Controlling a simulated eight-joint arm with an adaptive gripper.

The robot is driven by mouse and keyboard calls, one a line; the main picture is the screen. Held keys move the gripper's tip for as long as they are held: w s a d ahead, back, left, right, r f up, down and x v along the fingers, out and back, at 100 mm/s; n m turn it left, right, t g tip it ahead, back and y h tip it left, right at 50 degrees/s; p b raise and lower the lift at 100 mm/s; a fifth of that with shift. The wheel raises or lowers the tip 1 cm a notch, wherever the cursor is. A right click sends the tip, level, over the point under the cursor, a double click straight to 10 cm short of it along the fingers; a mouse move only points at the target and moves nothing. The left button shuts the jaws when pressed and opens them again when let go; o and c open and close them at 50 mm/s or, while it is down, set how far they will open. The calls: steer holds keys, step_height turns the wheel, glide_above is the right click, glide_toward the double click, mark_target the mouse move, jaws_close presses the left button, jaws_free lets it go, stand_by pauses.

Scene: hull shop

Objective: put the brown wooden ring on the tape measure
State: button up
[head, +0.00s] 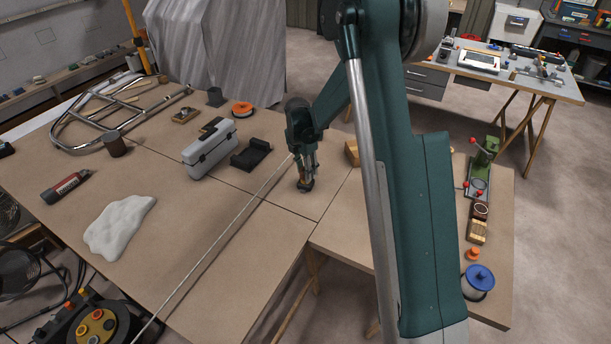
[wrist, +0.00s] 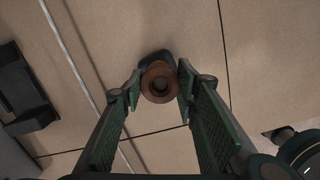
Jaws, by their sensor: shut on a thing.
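My gripper (head: 305,177) points down over the far right part of the big table. In the head view the dark block (head: 305,188) shows just under the fingertips. I cannot tell whether ring and block touch.
A long thin rod (head: 222,250) crosses the table just left of my gripper. A black holder (head: 251,154), a grey toolbox (head: 210,150) and an orange spool (head: 242,109) stand farther left. A wooden block (head: 351,152) is to the right. The tabletop around the dark block is clear.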

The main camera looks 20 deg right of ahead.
mark_target(303, 172)
steer(key=shift+f, duration=1.15)
steer(key=shift+f, duration=0.15)
steer(key=o, duration=0.9)
steer(key=shift+c, duration=0.2)
steer(key=shift+r, duration=0.2)
steer(key=shift+s+a+r+p, duration=0.1)
steer(key=shift+a+r+p, duration=0.1)
steer(key=shift+r, duration=1.8)
steer(key=shift+s+a+r+p, duration=0.1)
steer(key=shift+a+r, duration=0.15)
steer(key=shift+r, duration=1.7)
steer(key=shift+s+a+r+p, duration=0.1)
steer(key=shift+a+r+p, duration=0.1)
steer(key=shift+r, duration=1.8)
